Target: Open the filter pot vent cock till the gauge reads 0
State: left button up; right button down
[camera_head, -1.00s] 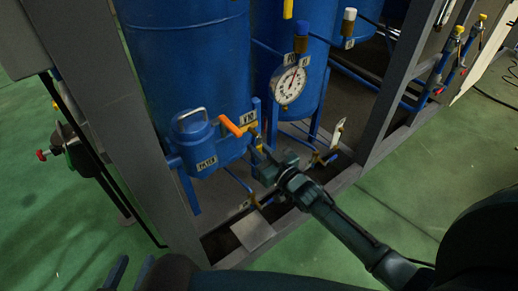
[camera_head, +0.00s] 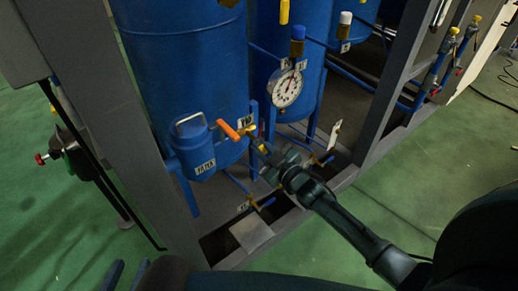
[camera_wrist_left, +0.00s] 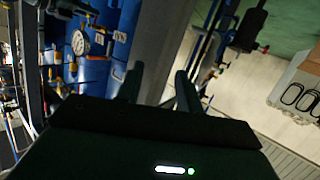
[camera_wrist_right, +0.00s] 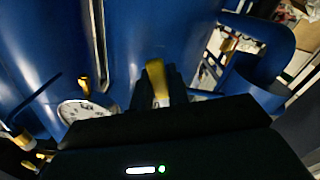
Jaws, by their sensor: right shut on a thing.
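The blue filter pot (camera_head: 192,150) with a loop handle and a white label hangs on the front of the big blue tank. Beside it, to the right, is an orange handle (camera_head: 228,130) on yellow valve parts (camera_head: 249,130). My right gripper (camera_head: 258,146) is shut on a yellow lever at these parts. The yellow lever (camera_wrist_right: 157,80) shows between its fingers in the right wrist view. The white dial gauge (camera_head: 287,88) has a red needle pointing up and right; its reading is too small to tell. My left gripper (camera_wrist_left: 160,88) is open and empty, away from the pot.
A grey frame post (camera_head: 110,130) stands left of the tank. Blue-handled valves (camera_head: 266,203) sit low on the frame, under my right arm.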

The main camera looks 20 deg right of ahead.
jog(key=shift+w+d+r+n, duration=0.1)
jog(key=shift+d+n, duration=0.1)
jog(key=shift+n, duration=0.3)
jog(key=shift+d+r+n, duration=0.1)
jog(key=shift+d+n, duration=0.05)
jog(key=shift+n, duration=0.35)
jog(key=shift+w+d+r+n+p, duration=0.1)
jog(key=shift+d+r+n+p, duration=0.2)
jog(key=shift+n, duration=0.6)
jog(key=shift+d+r+n, duration=0.2)
jog(key=shift+n, duration=0.7)
pick_arm(q)
jog(key=shift+w+d+f+g+p, duration=0.3)
jog(key=shift+w+d+f+p, duration=0.05)
jog(key=shift+d+f+p, duration=0.1)
pick_arm(e)
jog(key=shift+w+d+r+n, duration=0.15)
jog(key=shift+r+n, duration=0.25)
jog(key=shift+n, duration=0.7)
jog(key=shift+d+r+n, duration=0.15)
jog(key=shift+r+n, duration=0.2)
jog(key=shift+n, duration=0.75)
jog(key=shift+w+d+r+n, duration=0.15)
jog(key=shift+r+n, duration=0.25)
jog(key=shift+n, duration=0.7)
jog(key=shift+s, duration=0.1)
